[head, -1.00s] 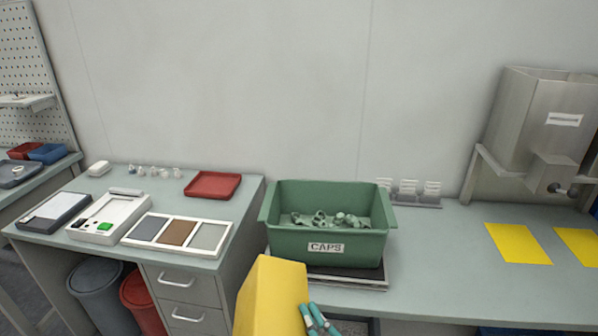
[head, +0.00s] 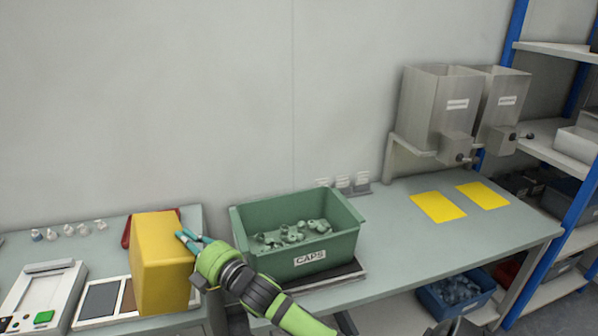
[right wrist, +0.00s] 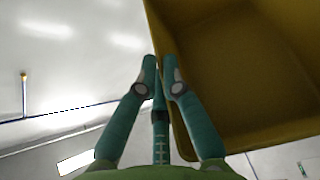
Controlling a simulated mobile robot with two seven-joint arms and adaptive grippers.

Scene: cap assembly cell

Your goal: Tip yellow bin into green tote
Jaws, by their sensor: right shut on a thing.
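The yellow bin (head: 163,262) is held in the air left of the green tote, over the left bench. In the head view I see its closed outer faces; its opening is turned away. My right gripper (head: 187,241) is shut on its right edge. In the right wrist view the fingers (right wrist: 160,75) pinch the wall of the bin (right wrist: 235,75); its shaded inside shows no parts. The green tote (head: 310,270), labelled CAPS, stands upright with several grey-green caps (head: 290,232) in it. My left gripper is not in view.
The tote stands on a dark flat platform (head: 345,275) on the bench (head: 400,225). A red tray (head: 126,232) is partly hidden behind the bin. Two metal hoppers (head: 440,100) and yellow mats (head: 438,207) are to the right. The bench between is clear.

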